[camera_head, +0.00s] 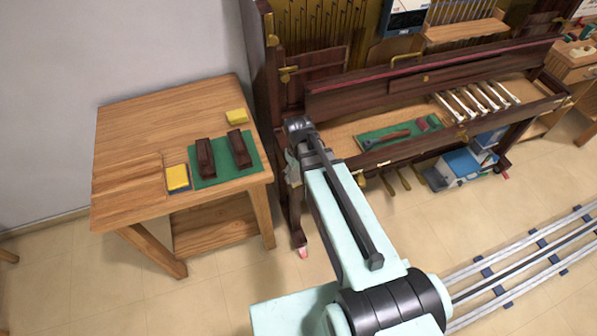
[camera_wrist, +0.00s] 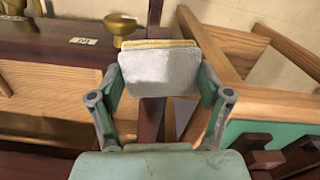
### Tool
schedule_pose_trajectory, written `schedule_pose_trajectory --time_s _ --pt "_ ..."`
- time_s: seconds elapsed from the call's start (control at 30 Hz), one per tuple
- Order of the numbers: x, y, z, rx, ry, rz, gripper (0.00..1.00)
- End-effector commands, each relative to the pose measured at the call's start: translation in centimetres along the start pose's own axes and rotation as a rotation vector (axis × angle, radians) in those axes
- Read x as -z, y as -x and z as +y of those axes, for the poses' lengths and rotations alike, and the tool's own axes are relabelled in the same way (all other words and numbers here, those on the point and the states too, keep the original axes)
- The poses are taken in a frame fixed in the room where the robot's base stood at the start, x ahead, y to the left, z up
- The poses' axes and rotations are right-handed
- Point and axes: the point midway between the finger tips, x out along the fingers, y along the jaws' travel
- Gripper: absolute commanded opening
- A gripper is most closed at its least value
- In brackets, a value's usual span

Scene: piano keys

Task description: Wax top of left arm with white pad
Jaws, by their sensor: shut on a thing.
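My gripper (camera_wrist: 160,82) is shut on the white pad (camera_wrist: 158,70) in the wrist view. The pad shows a pale grey-white face and a thin yellow edge along its top. A dark reddish-brown wooden piece, which looks like the piano's left arm (camera_wrist: 152,122), runs below and behind the pad. I cannot tell whether the pad touches it. In the head view my gripper (camera_head: 294,168) is at the left end of the dark wooden piano (camera_head: 365,92). My own arm hides much of that end, and the pad is not clear there.
A wooden table (camera_head: 130,140) stands left of the piano. It bears a green mat (camera_head: 222,160) with two dark wooden blocks, a yellow block (camera_head: 236,116) and a yellow-topped pad (camera_head: 178,178). A green cloth (camera_head: 392,130) with a tool lies in the piano. Brass parts (camera_wrist: 122,24) show nearby.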

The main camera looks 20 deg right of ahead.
Motion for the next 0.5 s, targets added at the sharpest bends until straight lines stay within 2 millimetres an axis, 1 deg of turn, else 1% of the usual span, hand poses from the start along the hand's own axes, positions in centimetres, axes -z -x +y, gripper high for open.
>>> schedule_pose_trajectory --time_s 0.27,0.5 --pt "0.4 -0.1 0.1 0.0 0.0 0.0 0.49" --pt "2.2 0.1 0.4 0.0 0.0 0.0 0.49"
